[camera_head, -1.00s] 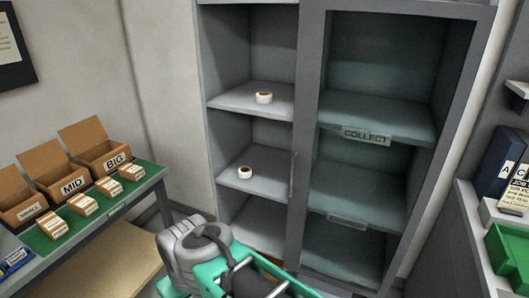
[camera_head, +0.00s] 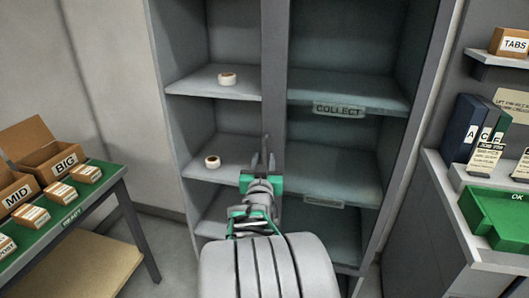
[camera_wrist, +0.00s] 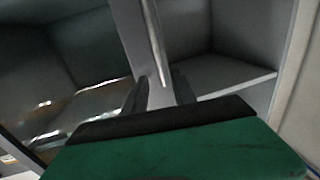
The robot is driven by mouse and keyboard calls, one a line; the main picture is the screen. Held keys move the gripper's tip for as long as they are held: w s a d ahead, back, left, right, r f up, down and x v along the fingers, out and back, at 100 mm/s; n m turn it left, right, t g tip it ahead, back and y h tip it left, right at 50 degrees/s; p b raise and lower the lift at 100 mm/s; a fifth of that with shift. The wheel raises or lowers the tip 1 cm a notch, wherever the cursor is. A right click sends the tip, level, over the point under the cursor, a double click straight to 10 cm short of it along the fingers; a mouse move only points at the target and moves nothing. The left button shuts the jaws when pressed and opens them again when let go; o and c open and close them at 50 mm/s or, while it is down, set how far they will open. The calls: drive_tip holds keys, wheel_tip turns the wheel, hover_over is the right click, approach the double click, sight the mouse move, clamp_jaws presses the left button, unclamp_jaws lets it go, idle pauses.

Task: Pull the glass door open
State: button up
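The glass door (camera_head: 345,55) covers the right part of a tall grey cabinet and looks shut. A COLLECT label (camera_head: 338,110) shows behind its tinted pane. Its upright bar handle (camera_wrist: 153,38) is on the door's left frame in the head view, where my gripper mostly hides it. My gripper (camera_head: 264,160) is raised in front of that frame with its fingers pointing at the cabinet. In the wrist view, the two dark fingers (camera_wrist: 159,92) are apart, with the lower end of the bar seen between them. I cannot tell whether they touch it.
Open shelves (camera_head: 215,85) with two tape rolls are left of the door. A green-topped table (camera_head: 75,215) with cardboard boxes stands at the left. A counter (camera_head: 450,205) with binders and a green tray (camera_head: 490,215) is at the right, close to the cabinet.

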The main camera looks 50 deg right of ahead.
sight(265, 150)
drive_tip(key=p+x, duration=0.1)
drive_tip(key=x, duration=0.5)
drive_tip(key=shift+w+d, duration=0.15)
drive_tip(key=shift+w, duration=0.1)
drive_tip(key=shift+c, duration=0.3)
clamp_jaws()
idle(0.7)
